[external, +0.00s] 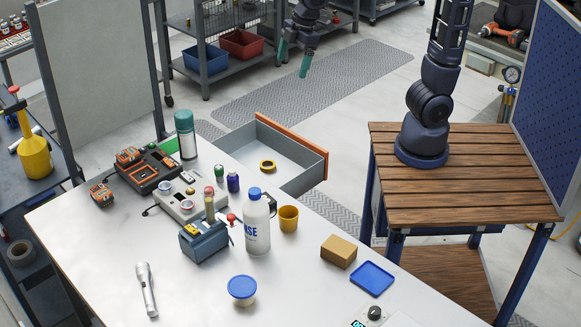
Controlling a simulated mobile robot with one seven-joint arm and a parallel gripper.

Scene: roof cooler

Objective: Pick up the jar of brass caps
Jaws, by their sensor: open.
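My gripper (293,58) hangs at the top centre, above the floor beyond the workbench (110,245). Its teal fingers are apart with nothing between them. I cannot tell for sure which thing is the jar of brass caps. A small tub with a blue lid (242,288) stands at the bench's front middle; its contents are not clear. A narrow tan cylinder with a reddish top (210,205) stands at the blue vice (204,241), partly hidden by it. My gripper is far from both.
A tall white bottle (257,225), yellow cup (288,218), cardboard box (339,250) and blue tray (371,278) crowd the bench's right half. A flashlight (146,288) lies at front left. An open drawer (303,180) juts out at the back. The bench's left front is mostly clear.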

